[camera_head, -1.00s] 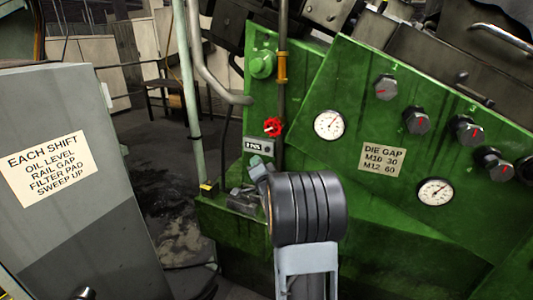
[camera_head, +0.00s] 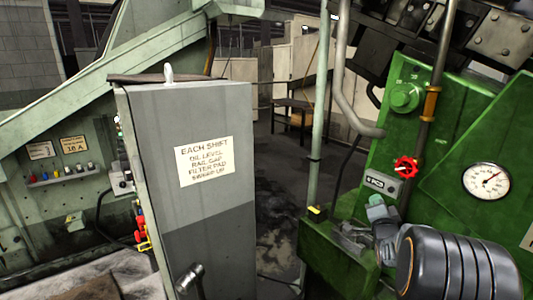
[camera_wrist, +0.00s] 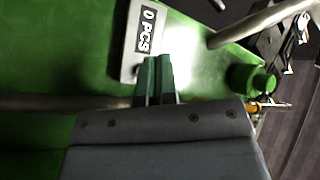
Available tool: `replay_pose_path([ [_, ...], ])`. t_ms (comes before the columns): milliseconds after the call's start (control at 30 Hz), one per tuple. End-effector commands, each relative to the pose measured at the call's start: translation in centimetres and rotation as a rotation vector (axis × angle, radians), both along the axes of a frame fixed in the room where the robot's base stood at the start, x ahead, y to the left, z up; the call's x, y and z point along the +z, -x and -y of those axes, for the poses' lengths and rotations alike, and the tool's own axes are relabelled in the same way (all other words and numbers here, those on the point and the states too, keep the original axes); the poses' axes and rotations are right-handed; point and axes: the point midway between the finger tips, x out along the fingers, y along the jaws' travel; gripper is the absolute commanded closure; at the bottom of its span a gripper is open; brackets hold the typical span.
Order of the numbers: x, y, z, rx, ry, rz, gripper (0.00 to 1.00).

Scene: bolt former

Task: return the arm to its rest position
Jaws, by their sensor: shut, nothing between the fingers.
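My gripper (camera_head: 376,201) shows at the lower right of the head view, in front of the green machine (camera_head: 328,248). The dark rounded arm link beside it is mine and partly covers it. In the wrist view my gripper (camera_wrist: 158,60) has its two green fingers together, with nothing seen between them. The counter (camera_head: 381,184) also shows in the head view, just above my gripper.
A red valve handwheel (camera_head: 406,167), a green knob (camera_head: 404,97) and a round gauge (camera_head: 486,182) are on the machine. A pale vertical pipe (camera_head: 320,120) stands at its left. A grey cabinet (camera_head: 200,110) with a notice stands further left, with dark floor (camera_head: 276,180) between.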

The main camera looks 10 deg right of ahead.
Motion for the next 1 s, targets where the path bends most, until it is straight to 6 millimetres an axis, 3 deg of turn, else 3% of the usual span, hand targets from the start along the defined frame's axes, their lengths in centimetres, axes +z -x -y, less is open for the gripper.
replay_pose_path([
  [133,-4.5,0.3,1.0,-0.074,0.071,-0.273,1.0],
  [233,-8.8,2.1,1.1,-0.106,0.123,-0.565,1.0],
  [300,-10.3,3.9,-0.2,-0.084,0.165,-0.773,1.0],
  [400,-11.0,7.0,-3.4,0.006,0.231,-1.045,1.0],
  [567,-9.4,13.2,-10.7,0.268,0.349,-1.398,1.0],
  [700,-5.8,19.2,-17.3,0.542,0.463,-1.584,1.0],
  [800,-3.0,22.5,-20.9,0.683,0.533,-1.625,1.0],
  [900,-0.6,24.1,-23.1,0.739,0.589,-1.595,1.0],
  [1000,1.3,24.4,-24.5,0.753,0.647,-1.535,1.0],
])
